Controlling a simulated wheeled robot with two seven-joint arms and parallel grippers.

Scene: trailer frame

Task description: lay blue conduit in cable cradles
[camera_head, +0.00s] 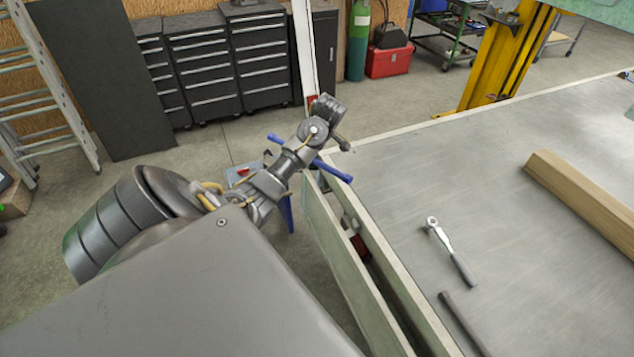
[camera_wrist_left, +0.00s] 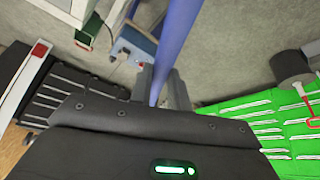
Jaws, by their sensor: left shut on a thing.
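The blue conduit (camera_head: 337,171) is a straight rod beside the left corner of the trailer frame (camera_head: 335,240), partly hidden behind my left arm in the head view. In the left wrist view the conduit (camera_wrist_left: 177,35) runs up from between the fingers of my left gripper (camera_wrist_left: 163,86), which is shut on it. In the head view my wrist hides the fingers. A grey bracket (camera_head: 350,222) and a dark red piece (camera_head: 360,247) sit in the gap between the frame's rails. I cannot tell whether these are cable cradles. My right gripper is not in view.
On the grey deck (camera_head: 400,170) lie a ratchet (camera_head: 450,250), a dark bar (camera_head: 463,322) and a wooden beam (camera_head: 590,205). A light-blue box (camera_wrist_left: 138,43) stands on the floor below the conduit. Tool cabinets (camera_head: 205,70) and a yellow lift post (camera_head: 505,60) stand behind.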

